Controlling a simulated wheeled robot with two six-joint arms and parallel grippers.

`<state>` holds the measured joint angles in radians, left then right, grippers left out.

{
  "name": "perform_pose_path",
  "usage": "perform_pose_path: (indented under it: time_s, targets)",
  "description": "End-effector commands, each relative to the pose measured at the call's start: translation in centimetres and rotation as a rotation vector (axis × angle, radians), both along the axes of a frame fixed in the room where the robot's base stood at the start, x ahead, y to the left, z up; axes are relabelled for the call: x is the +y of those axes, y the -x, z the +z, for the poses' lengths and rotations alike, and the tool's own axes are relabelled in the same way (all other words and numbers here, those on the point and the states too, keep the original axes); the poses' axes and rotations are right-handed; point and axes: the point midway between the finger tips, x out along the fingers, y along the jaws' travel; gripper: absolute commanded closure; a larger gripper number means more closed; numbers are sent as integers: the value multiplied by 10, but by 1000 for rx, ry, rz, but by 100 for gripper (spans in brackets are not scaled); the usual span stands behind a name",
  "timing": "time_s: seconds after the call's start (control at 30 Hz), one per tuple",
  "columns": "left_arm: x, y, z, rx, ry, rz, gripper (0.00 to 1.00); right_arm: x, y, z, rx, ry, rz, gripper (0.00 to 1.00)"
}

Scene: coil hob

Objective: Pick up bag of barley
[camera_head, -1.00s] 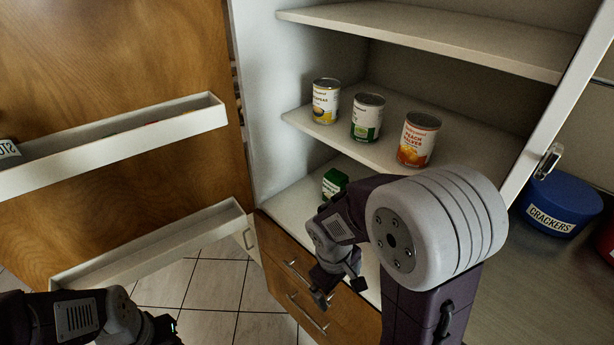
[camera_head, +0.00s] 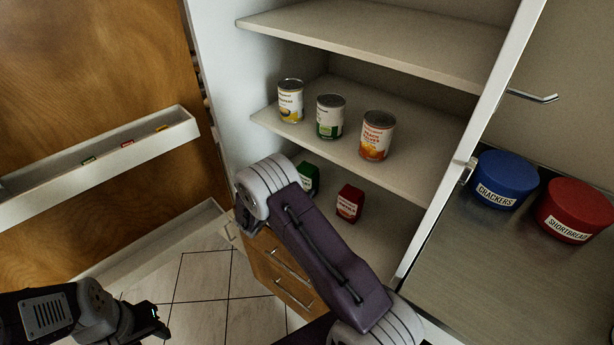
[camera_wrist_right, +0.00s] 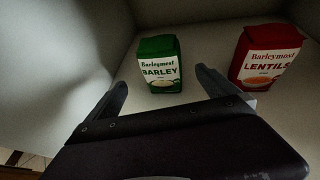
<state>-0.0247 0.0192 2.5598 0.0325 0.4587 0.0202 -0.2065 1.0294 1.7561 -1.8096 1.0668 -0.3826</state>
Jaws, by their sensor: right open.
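The green bag of barley (camera_wrist_right: 160,72) stands upright on the cupboard's lower shelf, its label facing my right wrist camera. In the head view the bag of barley (camera_head: 309,177) is partly hidden behind my right arm. My right gripper (camera_wrist_right: 162,84) is open and empty, its two fingers pointing toward the bag, one on each side of it in the picture. The bag appears to stand ahead of the fingertips; contact is not visible. In the head view my right gripper is hidden behind the arm. My left gripper (camera_head: 158,322) is low at the left, away from the cupboard.
A red bag of lentils (camera_wrist_right: 268,60) stands right of the barley. Several cans, including peach halves (camera_head: 377,136), stand on the shelf above. The open door with a rack (camera_head: 100,158) is at left. Blue crackers (camera_head: 503,180) and red shortbread (camera_head: 574,211) tubs sit on the counter.

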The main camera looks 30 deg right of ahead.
Motion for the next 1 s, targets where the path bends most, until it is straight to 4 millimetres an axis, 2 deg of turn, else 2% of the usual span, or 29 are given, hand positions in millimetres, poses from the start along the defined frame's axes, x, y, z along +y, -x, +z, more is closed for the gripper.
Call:
perform_pose_path:
  time_s: [0.23, 0.47, 0.7, 0.97, 1.0]
  targets:
    - [0, 0, -1, 0, 0, 0, 56, -25, -15, -13, -1, -2, -5, 2]
    - [0, 0, 0, 0, 0, 0, 56, -34, -22, -19, -1, -3, -4, 2]
    - [0, 0, 0, 0, 0, 0, 56, -64, -42, -38, -1, -3, -6, 2]
    - [0, 0, 0, 0, 0, 0, 56, -69, -45, -40, -1, -4, -3, 2]
    - [0, 0, 0, 0, 0, 0, 56, -69, -45, -40, -1, -4, -3, 7]
